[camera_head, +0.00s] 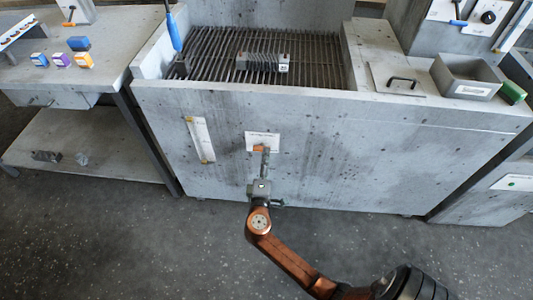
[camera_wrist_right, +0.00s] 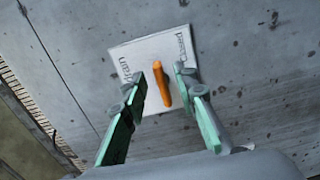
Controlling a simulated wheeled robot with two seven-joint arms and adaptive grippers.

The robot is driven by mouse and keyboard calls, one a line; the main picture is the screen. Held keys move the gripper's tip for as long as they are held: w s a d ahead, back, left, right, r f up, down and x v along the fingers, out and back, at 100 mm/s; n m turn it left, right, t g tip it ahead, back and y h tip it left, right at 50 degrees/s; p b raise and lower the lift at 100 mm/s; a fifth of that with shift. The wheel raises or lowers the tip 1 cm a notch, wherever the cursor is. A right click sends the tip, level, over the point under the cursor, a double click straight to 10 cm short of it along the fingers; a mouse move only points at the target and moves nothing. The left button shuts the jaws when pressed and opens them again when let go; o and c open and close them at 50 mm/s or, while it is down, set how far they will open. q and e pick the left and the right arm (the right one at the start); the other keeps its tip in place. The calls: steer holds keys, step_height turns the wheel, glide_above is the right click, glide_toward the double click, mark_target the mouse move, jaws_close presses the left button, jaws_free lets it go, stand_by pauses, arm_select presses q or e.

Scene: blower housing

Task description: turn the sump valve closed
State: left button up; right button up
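The sump valve has an orange lever (camera_wrist_right: 161,87) on a white label plate (camera_wrist_right: 127,57) on the front wall of the grey tank. The plate reads "Drain" along one side and what looks like "Closed" along the other; the lever lies between the two words in the right wrist view. In the head view the lever (camera_head: 259,149) is small and partly hidden by my right gripper (camera_head: 265,156). My right gripper is open, with one finger on each side of the lever; I cannot tell whether either finger touches it. My left gripper is not in view.
A sight gauge strip (camera_head: 201,139) is on the wall left of the plate. Above are a slatted grate (camera_head: 215,60) with a grey finned part (camera_head: 262,62), a blue-handled tool (camera_head: 173,30) and a grey bin (camera_head: 466,76). The floor in front is clear.

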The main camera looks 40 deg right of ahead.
steer(key=v, duration=0.9)
steer(key=shift+s+a, duration=0.25)
steer(key=shift+s, duration=0.05)
